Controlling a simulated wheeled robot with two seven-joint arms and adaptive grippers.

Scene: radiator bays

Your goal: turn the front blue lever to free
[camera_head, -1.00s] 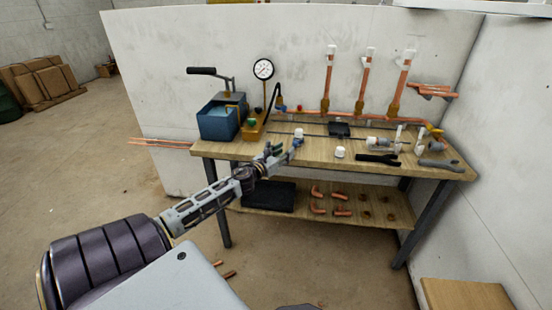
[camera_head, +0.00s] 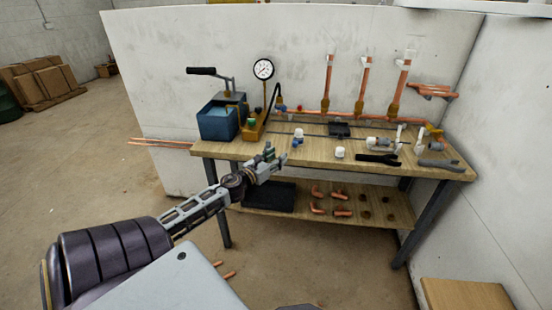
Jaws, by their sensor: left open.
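A small fitting with a white cap and the front blue lever (camera_head: 297,141) stands near the front edge of the workbench (camera_head: 225,149), left of its middle. At this size I cannot tell which way the lever points. My left gripper (camera_head: 279,157) is open and empty, in front of and slightly left of the lever, with a visible gap between them. Another small blue part (camera_head: 280,105) shows farther back by the copper pipe. My right gripper is not in view.
A blue tank with a pump handle (camera_head: 218,122) and a pressure gauge (camera_head: 263,69) stand at the bench's left. Upright copper pipes (camera_head: 364,88) rise at the back. A white cap (camera_head: 340,153) and black pliers (camera_head: 377,159) lie right of the lever. The lower shelf holds copper elbows (camera_head: 342,212).

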